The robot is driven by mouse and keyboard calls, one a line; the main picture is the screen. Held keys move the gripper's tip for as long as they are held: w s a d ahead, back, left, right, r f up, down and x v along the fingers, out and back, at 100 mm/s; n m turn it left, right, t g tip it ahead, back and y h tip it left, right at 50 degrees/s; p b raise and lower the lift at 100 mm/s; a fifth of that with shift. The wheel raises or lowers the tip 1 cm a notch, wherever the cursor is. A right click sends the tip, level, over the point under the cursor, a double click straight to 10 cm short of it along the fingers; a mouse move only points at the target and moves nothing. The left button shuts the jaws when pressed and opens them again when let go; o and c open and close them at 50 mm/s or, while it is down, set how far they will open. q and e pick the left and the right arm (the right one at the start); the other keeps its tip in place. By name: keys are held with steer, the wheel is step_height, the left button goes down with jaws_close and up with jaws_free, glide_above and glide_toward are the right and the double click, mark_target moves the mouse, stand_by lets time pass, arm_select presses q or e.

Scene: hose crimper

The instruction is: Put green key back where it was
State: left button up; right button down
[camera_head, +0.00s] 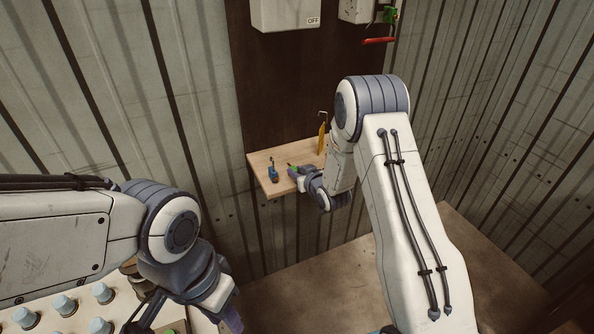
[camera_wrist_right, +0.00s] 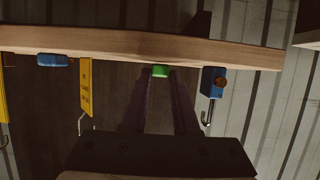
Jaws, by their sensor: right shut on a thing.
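The green key (camera_head: 293,168) shows as a small green piece at the tip of my right gripper (camera_head: 297,172), over the small wooden shelf (camera_head: 270,186). In the right wrist view the green piece (camera_wrist_right: 161,71) sits between the fingertips of my right gripper (camera_wrist_right: 160,76), close to the shelf edge (camera_wrist_right: 120,42). The right gripper is shut on it. I cannot tell whether the key touches the shelf.
A yellow tag (camera_head: 322,138) with a hook stands to the right. A grey box marked OFF (camera_head: 285,12) hangs above. Knobs (camera_head: 66,305) are at lower left.

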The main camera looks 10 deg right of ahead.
steer(key=shift+f, duration=0.2)
steer(key=c, duration=0.7)
jaws_free()
